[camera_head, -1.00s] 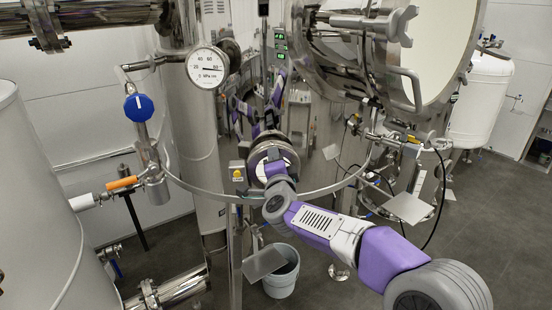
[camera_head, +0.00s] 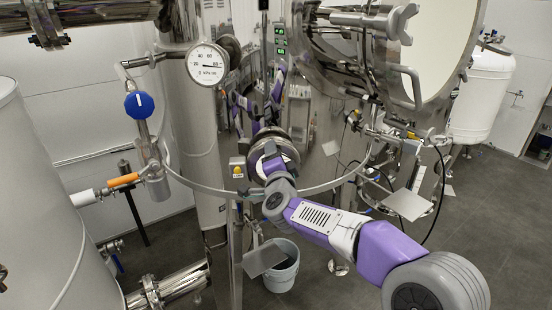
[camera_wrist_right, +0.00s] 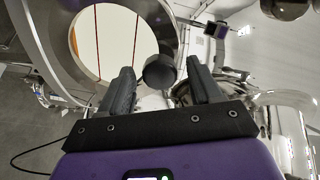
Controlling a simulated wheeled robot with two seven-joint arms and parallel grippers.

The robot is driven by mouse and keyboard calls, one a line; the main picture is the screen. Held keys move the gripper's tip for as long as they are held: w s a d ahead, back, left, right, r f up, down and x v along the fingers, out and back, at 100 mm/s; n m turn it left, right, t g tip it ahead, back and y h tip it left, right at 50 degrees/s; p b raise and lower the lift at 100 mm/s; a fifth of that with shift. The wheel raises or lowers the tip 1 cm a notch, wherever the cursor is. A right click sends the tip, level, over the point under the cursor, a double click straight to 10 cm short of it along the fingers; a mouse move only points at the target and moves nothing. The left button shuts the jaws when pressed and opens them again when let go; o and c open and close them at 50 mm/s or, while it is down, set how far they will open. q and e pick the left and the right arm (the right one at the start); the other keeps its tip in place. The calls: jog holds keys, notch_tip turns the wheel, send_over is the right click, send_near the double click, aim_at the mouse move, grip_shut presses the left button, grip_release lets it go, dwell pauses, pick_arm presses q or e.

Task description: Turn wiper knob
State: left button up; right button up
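A black round knob (camera_wrist_right: 160,71) shows in the right wrist view, beside a round window (camera_wrist_right: 115,40) with two thin red lines across it. I take it for the wiper knob. My right gripper (camera_wrist_right: 160,64) is open, with its dark fingers on either side of the knob. A gap shows between the knob and each finger, and I cannot tell the depth between them. In the head view my right arm reaches to a round metal fitting (camera_head: 262,150) on the tank, and its wrist hides the gripper and knob. My left gripper is not in view.
A pressure gauge (camera_head: 208,65) and a blue valve handle (camera_head: 139,105) are on the left. A curved metal rail (camera_head: 205,190) runs around the tank (camera_head: 195,130). A bucket (camera_head: 280,277) stands on the floor below my arm.

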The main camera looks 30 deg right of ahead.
jog(key=b+v, duration=0.1)
jog(key=v, duration=0.6)
jog(key=shift+s, duration=0.3)
jog(key=shift+a+f, duration=0.1)
jog(key=shift+a, duration=0.05)
